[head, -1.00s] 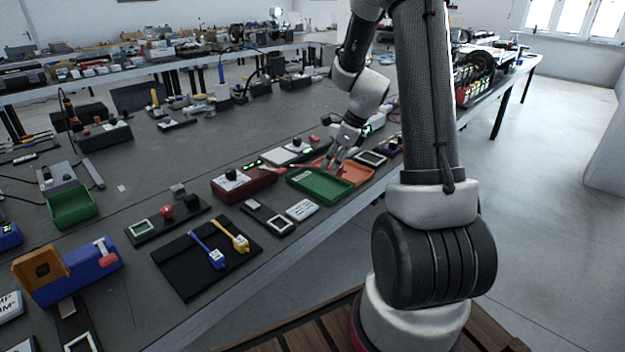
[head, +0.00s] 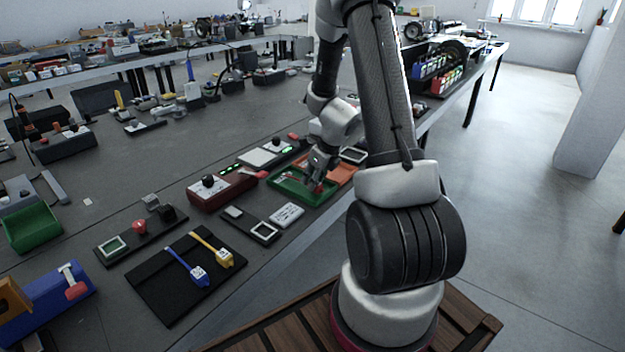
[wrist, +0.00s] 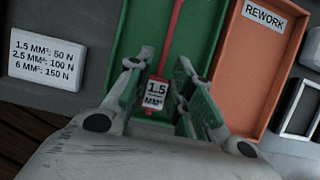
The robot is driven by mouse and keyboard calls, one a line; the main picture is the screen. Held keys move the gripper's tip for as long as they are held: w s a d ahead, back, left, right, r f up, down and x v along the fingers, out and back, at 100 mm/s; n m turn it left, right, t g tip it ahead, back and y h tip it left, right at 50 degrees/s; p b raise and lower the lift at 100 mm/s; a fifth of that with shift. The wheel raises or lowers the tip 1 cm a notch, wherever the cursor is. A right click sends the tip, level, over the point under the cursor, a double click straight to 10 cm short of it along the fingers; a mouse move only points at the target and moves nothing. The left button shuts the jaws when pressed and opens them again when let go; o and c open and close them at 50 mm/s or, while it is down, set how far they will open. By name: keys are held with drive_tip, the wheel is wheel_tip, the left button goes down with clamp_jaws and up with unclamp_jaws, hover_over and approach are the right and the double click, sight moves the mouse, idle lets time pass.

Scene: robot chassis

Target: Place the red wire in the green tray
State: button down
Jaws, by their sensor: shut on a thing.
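The red wire (wrist: 174,35) has a white tag (wrist: 154,97) marked 1.5 MM² at its near end. My gripper (wrist: 158,76) is shut on the red wire at this tagged end, with one finger on each side. The green tray (wrist: 135,40) lies under the wire and fingers in the wrist view. In the head view my gripper (head: 317,183) is low over the green tray (head: 290,193), at its right part. Whether the wire touches the tray floor cannot be told.
An orange tray (head: 343,174) labelled REWORK adjoins the green tray on the right. A dark red box (head: 220,190) stands to its left. A white force-limit card (head: 287,215) lies in front. A black mat (head: 180,275) holds a blue and a yellow wire.

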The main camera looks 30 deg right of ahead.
drive_tip(key=shift+f, duration=0.15)
drive_tip(key=c, duration=1.3)
unclamp_jaws()
drive_tip(key=shift+o, duration=0.2)
drive_tip(key=s+a+r+n, duration=0.2)
drive_tip(key=s+r+n, duration=0.3)
drive_tip(key=r, duration=0.5)
drive_tip(key=s+a+r+n, duration=0.3)
drive_tip(key=s+r+n, duration=0.15)
drive_tip(key=r, duration=0.55)
drive_tip(key=s+a+r+n, duration=0.2)
drive_tip(key=s+r+n, duration=0.2)
drive_tip(key=s+n, duration=0.4)
drive_tip(key=s+a+r+n+h, duration=0.1)
drive_tip(key=s+r+n, duration=0.4)
drive_tip(key=s+n, duration=0.4)
drive_tip(key=shift+a+n+h, duration=0.3)
drive_tip(key=shift+a+n, duration=0.1)
drive_tip(key=shift+n, duration=2.35)
